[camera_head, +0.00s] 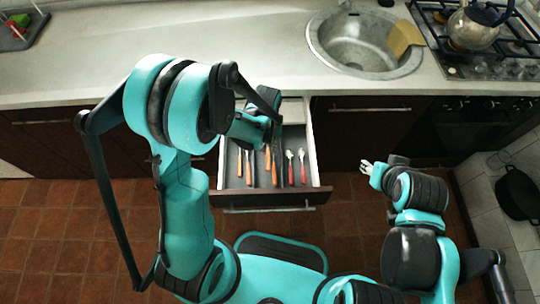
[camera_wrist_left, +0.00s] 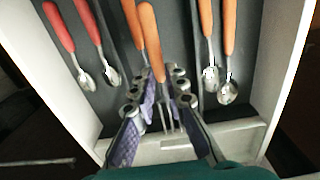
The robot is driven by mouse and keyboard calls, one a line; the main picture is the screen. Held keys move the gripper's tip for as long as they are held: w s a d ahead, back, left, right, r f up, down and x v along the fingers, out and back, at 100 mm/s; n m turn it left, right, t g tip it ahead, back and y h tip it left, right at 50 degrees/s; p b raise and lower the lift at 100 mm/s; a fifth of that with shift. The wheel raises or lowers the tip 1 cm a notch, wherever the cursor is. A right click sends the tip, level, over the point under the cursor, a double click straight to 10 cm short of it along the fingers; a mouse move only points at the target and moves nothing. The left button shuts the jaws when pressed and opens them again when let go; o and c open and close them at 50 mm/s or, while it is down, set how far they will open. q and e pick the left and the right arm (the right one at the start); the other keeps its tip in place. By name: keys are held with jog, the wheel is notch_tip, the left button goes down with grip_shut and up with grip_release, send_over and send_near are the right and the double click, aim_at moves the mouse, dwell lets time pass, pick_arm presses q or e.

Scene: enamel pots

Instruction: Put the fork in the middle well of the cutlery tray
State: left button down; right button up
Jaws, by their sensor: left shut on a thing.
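The fork has an orange handle (camera_wrist_left: 153,35) and metal tines (camera_wrist_left: 168,120). In the left wrist view my left gripper (camera_wrist_left: 160,88) is shut on it, with the tines between the fingers. The grey cutlery tray (camera_wrist_left: 185,25) lies in the open drawer, and the fork is over or in its middle well. I cannot tell whether it touches the bottom. Another orange handle (camera_wrist_left: 134,22) lies close beside it. In the head view my left gripper (camera_head: 274,118) is partly hidden by its arm. My right gripper (camera_head: 368,167) is right of the drawer; its fingers are too small to judge.
Red-handled spoons (camera_wrist_left: 88,30) lie in one side well and orange-handled spoons (camera_wrist_left: 229,30) in the other. The drawer's white walls (camera_wrist_left: 280,60) stand close around the tray. The counter (camera_head: 110,60) is behind, with a sink (camera_head: 355,50) and a kettle (camera_head: 474,27) on a hob.

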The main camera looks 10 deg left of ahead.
aim_at(268, 150)
pick_arm(q)
notch_tip(268, 150, down, 4)
jog(key=shift+f+b, duration=0.1)
jog(key=shift+b, duration=0.8)
jog(key=shift+s, duration=0.1)
jog(key=c, duration=1.5)
grip_release()
jog(key=shift+c, duration=0.2)
notch_tip(268, 150, up, 12)
jog(key=p, duration=0.5)
jog(key=s+a+r+m+t, duration=0.1)
jog(key=s+a+r+t, duration=0.1)
jog(key=s+r, duration=0.3)
jog(key=s+a+r+m+t, duration=0.2)
jog(key=s+r+t, duration=0.2)
jog(key=r, duration=0.5)
jog(key=shift+s+a+r+t, duration=0.25)
jog(key=shift+s+a+t, duration=0.15)
jog(key=shift+t, duration=0.2)
